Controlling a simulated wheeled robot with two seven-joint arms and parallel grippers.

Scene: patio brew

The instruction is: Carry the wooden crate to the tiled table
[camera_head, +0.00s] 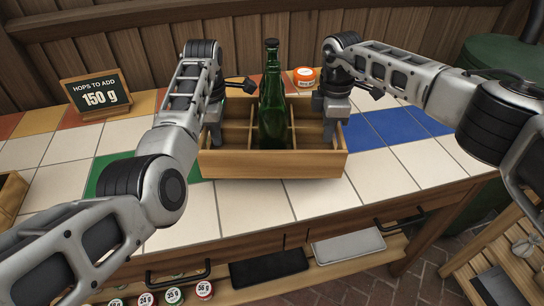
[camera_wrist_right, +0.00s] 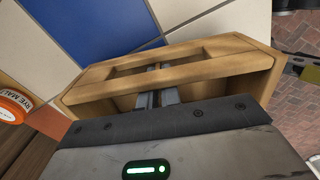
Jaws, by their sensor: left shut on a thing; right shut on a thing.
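The wooden crate (camera_head: 272,164) is over the middle of the tiled table (camera_head: 370,168), level and close to the tiles; I cannot tell if its base touches them. Dark green bottles (camera_head: 272,115) stand upright in its middle compartments, one mostly behind another. The other compartments that I can see into look empty. My left gripper (camera_head: 214,130) is shut on the crate's left end. My right gripper (camera_head: 331,125) is shut on its right end. In the right wrist view, the fingers (camera_wrist_right: 157,92) show at the handle opening of the crate's end wall (camera_wrist_right: 200,62).
A chalkboard sign (camera_head: 97,95) reading 150 g stands at the back left. An orange-lidded jar (camera_head: 304,76) stands behind the crate. A wooden box (camera_head: 11,196) is at the left edge. A lower shelf (camera_head: 330,270) holds jars and flat dark and grey items. Tiles in front are clear.

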